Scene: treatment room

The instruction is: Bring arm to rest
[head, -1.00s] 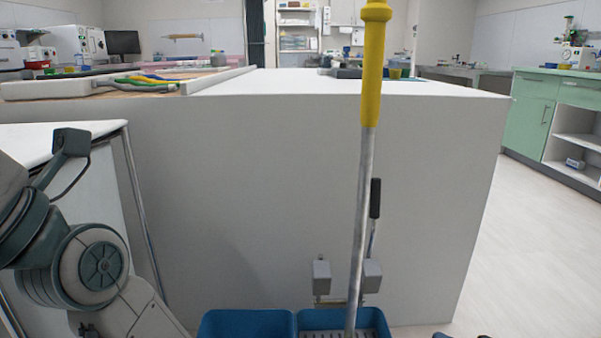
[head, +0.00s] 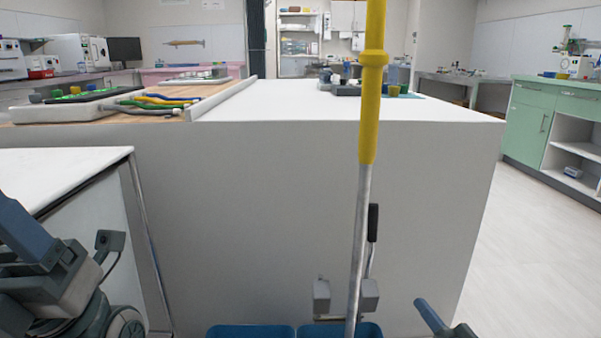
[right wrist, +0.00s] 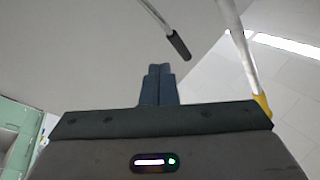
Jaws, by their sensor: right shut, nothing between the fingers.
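My right gripper (head: 422,304) shows at the lower right of the head view, beside the mop bucket, with only its blue finger part and a bit of its dark body in frame. In the right wrist view its two fingers (right wrist: 160,70) are together with nothing between them. My left arm is at the lower left of the head view. A blue part of its end (head: 28,232) shows beside the white-topped cabinet, and whether its jaws are open cannot be made out.
A mop with a yellow handle (head: 371,105) stands in a blue double bucket (head: 250,331) before the large white counter (head: 240,200). A white-topped cabinet (head: 60,175) is close on the left. Open floor (head: 530,240) lies to the right.

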